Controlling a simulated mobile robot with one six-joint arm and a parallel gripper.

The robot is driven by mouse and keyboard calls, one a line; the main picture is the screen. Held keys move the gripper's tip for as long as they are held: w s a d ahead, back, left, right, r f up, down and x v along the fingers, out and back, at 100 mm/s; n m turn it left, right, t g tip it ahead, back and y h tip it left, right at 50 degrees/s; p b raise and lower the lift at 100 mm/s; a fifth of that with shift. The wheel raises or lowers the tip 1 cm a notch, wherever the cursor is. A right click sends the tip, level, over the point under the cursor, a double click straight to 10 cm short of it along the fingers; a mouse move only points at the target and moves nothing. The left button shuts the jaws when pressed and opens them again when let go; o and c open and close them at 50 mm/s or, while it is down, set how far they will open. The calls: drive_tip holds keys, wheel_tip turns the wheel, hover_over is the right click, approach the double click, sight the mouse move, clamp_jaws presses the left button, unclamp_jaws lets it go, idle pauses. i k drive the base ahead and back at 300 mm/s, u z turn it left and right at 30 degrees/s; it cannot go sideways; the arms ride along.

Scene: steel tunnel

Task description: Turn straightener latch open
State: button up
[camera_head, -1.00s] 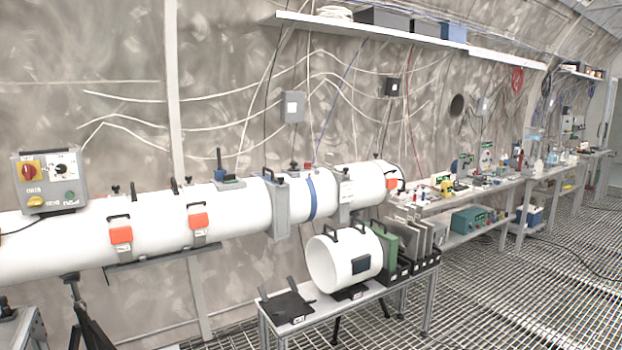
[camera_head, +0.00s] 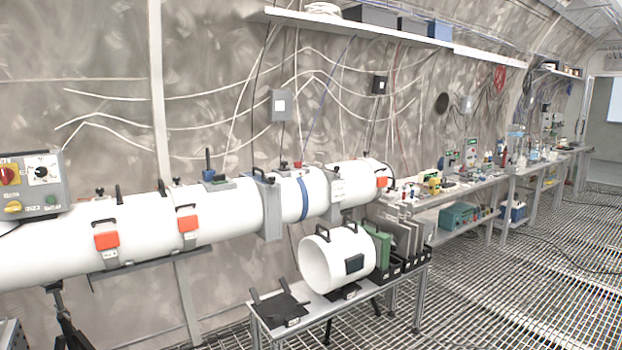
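A long white tube (camera_head: 225,212) runs along the wall. Two orange latches sit on its left part, one at the left (camera_head: 107,240) and one to its right (camera_head: 188,223). A third orange piece (camera_head: 382,182) is near the tube's right end. I cannot read the small labels under the latches, so I cannot tell which latch is the straightener's. Whether the latches are open or closed is too small to tell. My gripper is not in view.
A low table (camera_head: 268,334) in front of the tube holds a short white cylinder (camera_head: 326,261), a black cradle (camera_head: 280,306) and several upright panels. A control box (camera_head: 38,185) sits at the left edge. Benches line the wall at right. The grated floor (camera_head: 500,290) there is mostly clear.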

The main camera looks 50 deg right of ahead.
sight(271, 178)
drive_tip(key=u, duration=0.45)
drive_tip(key=k, duration=0.15)
drive_tip(key=z, duration=1.85)
drive_tip(key=k, duration=0.9)
drive_tip(key=u, duration=0.15)
drive_tip(key=i, duration=0.7)
drive_tip(key=u, duration=0.05)
